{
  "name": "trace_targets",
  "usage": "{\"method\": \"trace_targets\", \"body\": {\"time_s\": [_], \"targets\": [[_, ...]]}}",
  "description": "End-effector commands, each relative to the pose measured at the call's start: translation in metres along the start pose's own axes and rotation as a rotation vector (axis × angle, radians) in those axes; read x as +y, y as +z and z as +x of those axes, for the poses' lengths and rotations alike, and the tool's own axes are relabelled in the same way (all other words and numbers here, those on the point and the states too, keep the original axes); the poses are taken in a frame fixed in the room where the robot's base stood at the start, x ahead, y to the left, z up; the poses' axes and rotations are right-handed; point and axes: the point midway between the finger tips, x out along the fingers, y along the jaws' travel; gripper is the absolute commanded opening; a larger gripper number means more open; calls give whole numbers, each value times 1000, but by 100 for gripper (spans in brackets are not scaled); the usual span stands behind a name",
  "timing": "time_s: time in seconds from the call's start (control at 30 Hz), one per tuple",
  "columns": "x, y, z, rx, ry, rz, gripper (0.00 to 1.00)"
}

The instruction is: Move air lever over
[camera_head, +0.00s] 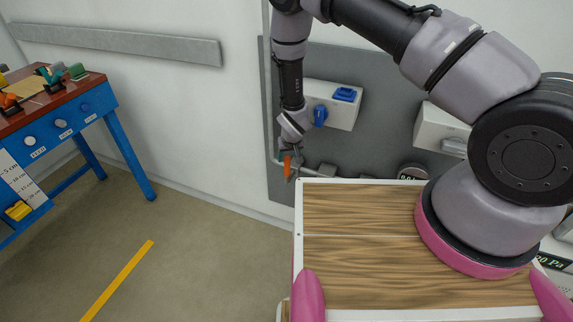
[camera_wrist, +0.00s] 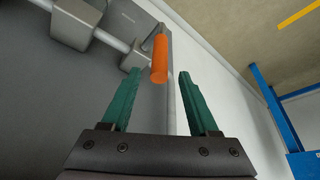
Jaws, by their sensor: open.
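The air lever has an orange handle (camera_wrist: 159,59), which stands between and just beyond the tips of my gripper in the wrist view. My gripper (camera_wrist: 158,80) is open, with one green finger on each side of the handle's line. The left fingertip is nearer the handle than the right one; I cannot tell if it touches. In the head view the orange handle (camera_head: 287,167) shows at the end of my arm, beside the grey pipe low on the wall panel. My gripper's fingers are small and partly hidden there.
A grey pipe (camera_wrist: 113,41) with blocky fittings runs past the lever along the grey panel (camera_head: 371,84). A box with a blue switch (camera_head: 320,115) is above it. A blue workbench (camera_head: 71,125) stands at the left. The floor between is clear.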

Motion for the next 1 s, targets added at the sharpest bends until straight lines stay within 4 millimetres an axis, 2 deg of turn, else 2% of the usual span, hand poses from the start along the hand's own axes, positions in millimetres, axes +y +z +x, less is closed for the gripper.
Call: {"method": "trace_targets", "body": {"time_s": [0.2,0.4,0.6,0.83,0.87,0.9,0.97,1.0], "targets": [[1,1,44,-1,1,0,61],[1,1,73,-2,1,0,61],[0,0,83,-1,0,0,61],[0,0,83,-1,0,0,61],[0,0,83,-1,0,0,53],[0,0,83,-1,0,0,38],[0,0,83,-1,1,0,15],[0,0,83,-1,1,0,0]]}}
